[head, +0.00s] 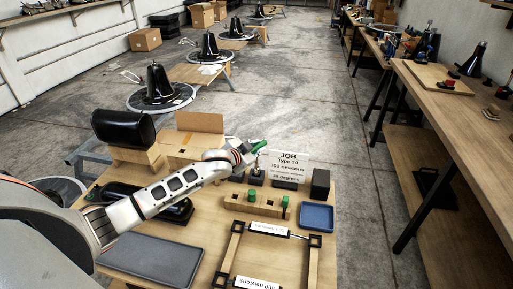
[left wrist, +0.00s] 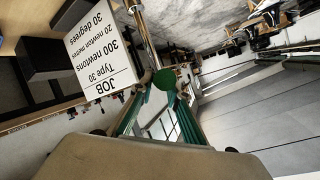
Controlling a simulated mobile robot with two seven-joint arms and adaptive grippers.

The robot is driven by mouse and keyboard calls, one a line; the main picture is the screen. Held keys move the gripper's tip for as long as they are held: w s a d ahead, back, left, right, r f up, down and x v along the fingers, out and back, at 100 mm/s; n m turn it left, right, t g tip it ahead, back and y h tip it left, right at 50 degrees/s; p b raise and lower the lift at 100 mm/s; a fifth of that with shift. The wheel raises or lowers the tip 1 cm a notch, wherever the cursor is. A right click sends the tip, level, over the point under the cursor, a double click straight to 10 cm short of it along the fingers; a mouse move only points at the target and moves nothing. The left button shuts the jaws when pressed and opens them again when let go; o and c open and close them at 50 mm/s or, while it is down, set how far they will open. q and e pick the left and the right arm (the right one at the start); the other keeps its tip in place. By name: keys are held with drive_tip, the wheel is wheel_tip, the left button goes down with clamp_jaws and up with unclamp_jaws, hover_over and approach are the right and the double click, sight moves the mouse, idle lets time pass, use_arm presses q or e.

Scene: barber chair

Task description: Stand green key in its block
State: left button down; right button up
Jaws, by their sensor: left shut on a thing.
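My left gripper (head: 248,151) reaches over the workbench from the left and is shut on the green key (head: 259,146), holding it above the bench. In the left wrist view, the key's round green head (left wrist: 165,79) sits between the fingertips (left wrist: 160,90), and a metal shaft appears to run up from it. A long wooden block (head: 268,210) lies on the bench below and in front of the gripper, apart from the key. Two small green pieces (head: 284,200) stand in it. Whether this is the key's block I cannot tell. My right gripper is out of view.
A white JOB card (head: 288,165) stands behind the wooden block and shows large in the left wrist view (left wrist: 100,50). A black block (head: 320,183) and a blue tray (head: 317,216) are to the right. A wooden frame (head: 231,250) and a grey tray (head: 152,260) lie nearer.

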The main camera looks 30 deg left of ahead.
use_arm(q)
drive_tip(key=shift+f+b, duration=0.7)
drive_tip(key=shift+f, duration=1.1)
idle(0.4)
drive_tip(key=c, duration=1.8)
unclamp_jaws()
drive_tip(key=shift+c, duration=0.2)
drive_tip(key=shift+s, duration=0.1)
drive_tip(key=v, duration=1.1)
drive_tip(key=shift+s+r, duration=0.15)
drive_tip(key=shift+s, duration=0.25)
drive_tip(key=shift+s, duration=0.1)
